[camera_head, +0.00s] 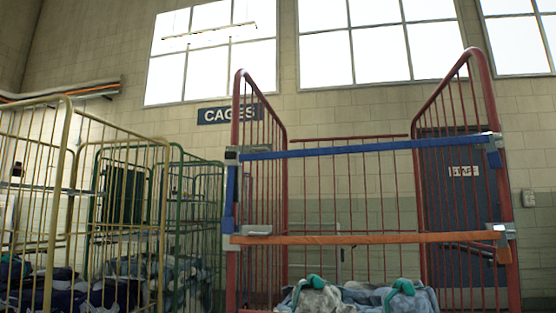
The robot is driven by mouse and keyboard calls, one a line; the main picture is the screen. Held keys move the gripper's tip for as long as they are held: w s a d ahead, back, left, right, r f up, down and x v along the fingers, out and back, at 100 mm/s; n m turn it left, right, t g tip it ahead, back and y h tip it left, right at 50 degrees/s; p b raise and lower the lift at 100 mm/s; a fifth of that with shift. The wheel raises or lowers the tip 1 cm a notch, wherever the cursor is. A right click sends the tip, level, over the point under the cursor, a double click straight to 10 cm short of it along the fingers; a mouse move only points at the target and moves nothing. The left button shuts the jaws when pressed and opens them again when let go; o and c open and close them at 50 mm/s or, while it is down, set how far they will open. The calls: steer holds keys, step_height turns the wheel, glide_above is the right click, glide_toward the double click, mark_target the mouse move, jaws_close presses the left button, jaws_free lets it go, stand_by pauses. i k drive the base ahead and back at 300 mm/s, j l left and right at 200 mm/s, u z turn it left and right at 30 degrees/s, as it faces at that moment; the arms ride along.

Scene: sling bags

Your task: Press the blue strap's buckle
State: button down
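The blue strap (350,147) runs across the open front of a red cage (241,90), from its left post to its right post. A small grey buckle or fitting (232,154) sits at the strap's left end, by the left post. Blue webbing (231,190) also hangs down along that post below it. Another grey fitting (496,138) is at the strap's right end. The strap looks taut and nearly level. Whether the buckle is latched cannot be told at this size. My gripper is not in view.
An orange strap (370,239) crosses lower down, with a grey buckle (258,230) at its left. Sling bags (345,297) lie at the cage bottom. Yellow (60,190) and green (222,200) cages stand left. A door (460,200) is behind.

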mark_target(228, 155)
steer(key=z, duration=1)
steer(key=k+j, duration=0.15)
steer(key=j, duration=0.15)
steer(key=k+j, duration=0.35)
steer(key=j, duration=0.25)
